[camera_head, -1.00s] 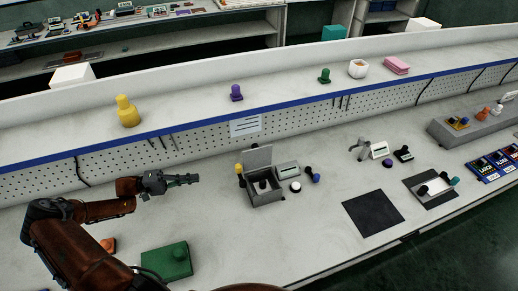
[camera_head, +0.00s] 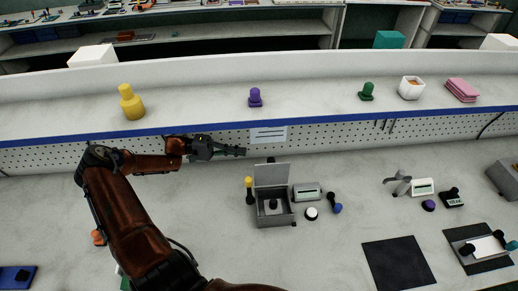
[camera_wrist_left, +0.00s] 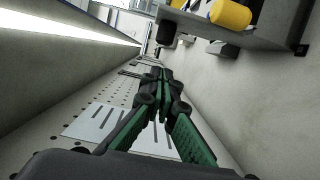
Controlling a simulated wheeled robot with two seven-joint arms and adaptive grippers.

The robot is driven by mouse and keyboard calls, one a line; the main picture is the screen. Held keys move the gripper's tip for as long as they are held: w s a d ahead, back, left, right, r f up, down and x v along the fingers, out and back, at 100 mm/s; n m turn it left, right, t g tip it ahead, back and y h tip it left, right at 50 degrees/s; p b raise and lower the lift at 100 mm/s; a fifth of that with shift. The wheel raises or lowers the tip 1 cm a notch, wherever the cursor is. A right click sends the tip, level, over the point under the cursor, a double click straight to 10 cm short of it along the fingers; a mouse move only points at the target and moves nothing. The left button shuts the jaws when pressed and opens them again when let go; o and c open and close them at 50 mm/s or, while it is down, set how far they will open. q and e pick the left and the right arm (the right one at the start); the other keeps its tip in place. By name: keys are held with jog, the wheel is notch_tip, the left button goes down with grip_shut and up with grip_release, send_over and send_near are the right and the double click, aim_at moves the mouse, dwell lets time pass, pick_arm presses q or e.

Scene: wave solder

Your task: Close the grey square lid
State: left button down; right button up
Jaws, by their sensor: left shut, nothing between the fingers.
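The grey square lid (camera_head: 271,174) stands raised, roughly upright, at the back edge of a small grey box (camera_head: 276,220) on the bench. The box is open and a dark knobbed object (camera_head: 273,204) shows inside it. My left gripper (camera_head: 243,151) comes in from the left, shut and empty, with its fingertips behind and slightly left of the lid, near the pegboard. In the left wrist view its green-padded fingers (camera_wrist_left: 160,82) run along the pegboard. My right gripper is not in view.
A yellow-topped dark object (camera_head: 249,188) stands left of the box. A grey device (camera_head: 306,192), a white round button (camera_head: 311,213) and a blue-ended dark object (camera_head: 336,207) are to its right. The pegboard wall (camera_head: 330,137) and shelf bound the back.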

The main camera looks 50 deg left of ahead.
aim_at(271, 170)
pick_arm(q)
jog(key=x, duration=0.9)
jog(key=shift+d+b, duration=0.3)
jog(key=shift+d, duration=0.1)
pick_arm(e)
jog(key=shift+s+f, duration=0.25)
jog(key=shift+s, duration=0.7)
